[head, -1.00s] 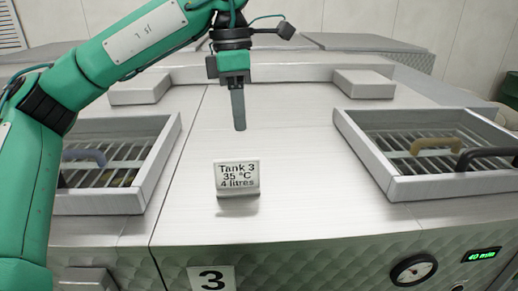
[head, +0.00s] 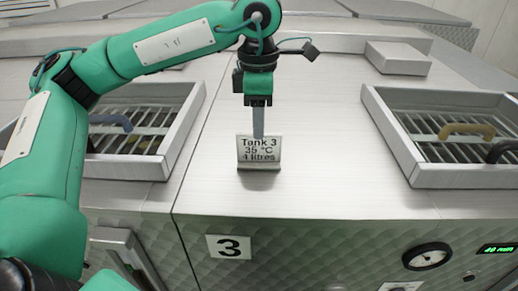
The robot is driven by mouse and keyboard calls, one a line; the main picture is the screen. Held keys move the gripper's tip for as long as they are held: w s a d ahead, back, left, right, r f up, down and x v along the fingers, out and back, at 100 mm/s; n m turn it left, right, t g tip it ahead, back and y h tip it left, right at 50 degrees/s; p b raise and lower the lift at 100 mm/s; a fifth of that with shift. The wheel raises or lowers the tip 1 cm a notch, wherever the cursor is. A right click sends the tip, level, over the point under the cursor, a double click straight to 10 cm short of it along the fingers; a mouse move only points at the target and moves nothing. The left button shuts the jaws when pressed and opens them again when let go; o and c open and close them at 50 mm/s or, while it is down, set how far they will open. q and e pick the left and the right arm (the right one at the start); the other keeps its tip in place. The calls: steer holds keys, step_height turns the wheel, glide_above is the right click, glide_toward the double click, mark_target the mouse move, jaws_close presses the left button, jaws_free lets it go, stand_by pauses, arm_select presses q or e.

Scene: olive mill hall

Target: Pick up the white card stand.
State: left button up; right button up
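The white card stand (head: 259,151) stands upright on the steel top between the two grated openings. It reads "Tank 3, 35 °C, 4 litres" and faces me. My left gripper (head: 258,130) points straight down at it, with its fingertip at the card's top edge. I see the gripper edge-on, one finger lined up with the other, so the gap between the fingers is hidden. I cannot tell whether the finger touches the card. My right gripper is not in view.
A framed grated opening with a blue handle (head: 111,122) lies to the left. Another frame (head: 450,176) to the right has a tan handle (head: 467,130) and a dark one. A "3" label (head: 229,247) and a dial (head: 427,256) are on the front panel. The steel around the stand is clear.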

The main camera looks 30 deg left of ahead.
mark_target(258, 161)
arm_select(q)
step_height(258, 161, down, 4)
steer(key=p, duration=0.2)
steer(key=shift+r+p, duration=0.1)
steer(key=shift+p, duration=0.2)
steer(key=shift+s+f, duration=0.1)
steer(key=shift+f, duration=0.25)
steer(key=shift+d, duration=0.1)
steer(key=shift+c, duration=0.3)
steer(key=c, duration=0.7)
jaws_close()
